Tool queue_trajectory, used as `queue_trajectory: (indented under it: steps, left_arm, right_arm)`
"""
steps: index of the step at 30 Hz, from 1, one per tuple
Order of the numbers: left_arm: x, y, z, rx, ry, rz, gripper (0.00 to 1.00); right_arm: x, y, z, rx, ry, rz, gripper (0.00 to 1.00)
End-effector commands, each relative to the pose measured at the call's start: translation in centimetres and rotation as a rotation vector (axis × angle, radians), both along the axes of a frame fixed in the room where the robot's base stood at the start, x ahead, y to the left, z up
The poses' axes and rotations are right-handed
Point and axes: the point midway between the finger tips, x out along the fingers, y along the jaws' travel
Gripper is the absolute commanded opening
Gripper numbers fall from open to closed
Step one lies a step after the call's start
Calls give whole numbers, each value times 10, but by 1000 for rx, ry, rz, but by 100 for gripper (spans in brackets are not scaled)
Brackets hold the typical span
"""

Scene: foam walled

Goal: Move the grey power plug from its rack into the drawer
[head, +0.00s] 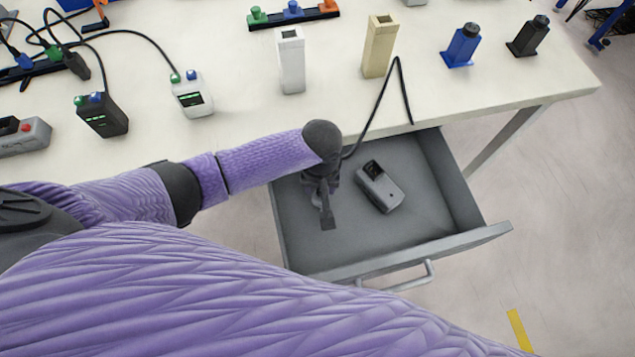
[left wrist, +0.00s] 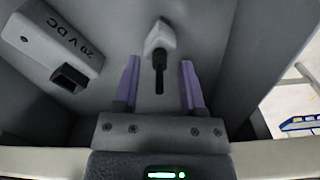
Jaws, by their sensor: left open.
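The grey power plug (left wrist: 160,36), with a black cable sleeve (left wrist: 159,72), is in the open drawer (head: 320,262) in the left wrist view. It lies just beyond and between my left fingertips. My left gripper (left wrist: 159,68) is open, with a purple finger on each side and clear gaps to the plug. In the head view my left gripper (head: 326,205) reaches down into the left part of the drawer and hides the plug. A black cable (head: 375,108) runs from beside the gripper up over the table edge. My right gripper is not in view.
A grey box marked V DC (left wrist: 60,42) lies in the drawer; it also shows in the head view (head: 379,187). On the table (head: 225,140) stand a white holder (head: 291,62), a beige holder (head: 379,45) and several devices. The drawer's right side is clear.

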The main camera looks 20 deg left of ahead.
Motion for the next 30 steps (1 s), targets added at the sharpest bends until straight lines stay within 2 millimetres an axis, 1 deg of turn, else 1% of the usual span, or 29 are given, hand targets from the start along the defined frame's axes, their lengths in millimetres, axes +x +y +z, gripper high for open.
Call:
queue_trajectory:
  steps: [2, 3, 6, 9, 12, 14, 16, 30]
  left_arm:
    - [0, -1, 19, -3, -1, -1, 52]
    - [0, -1, 33, -4, -1, -1, 52]
    - [0, -1, 65, -3, -2, -1, 52]
    - [1, 0, 91, -3, -2, 0, 52]
    - [1, 0, 107, -3, -1, 0, 52]
    - [1, 0, 112, -3, 0, 0, 52]
    - [0, 0, 115, -2, 0, 0, 52]
    - [-1, -1, 114, -6, 1, -4, 52]
  right_arm:
    - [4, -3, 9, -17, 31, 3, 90]
    - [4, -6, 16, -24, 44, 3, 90]
    - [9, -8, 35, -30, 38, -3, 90]
    - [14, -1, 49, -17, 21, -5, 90]
    - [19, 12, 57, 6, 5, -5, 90]
    - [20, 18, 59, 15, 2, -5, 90]
    - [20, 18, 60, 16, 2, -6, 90]
    - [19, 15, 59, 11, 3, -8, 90]
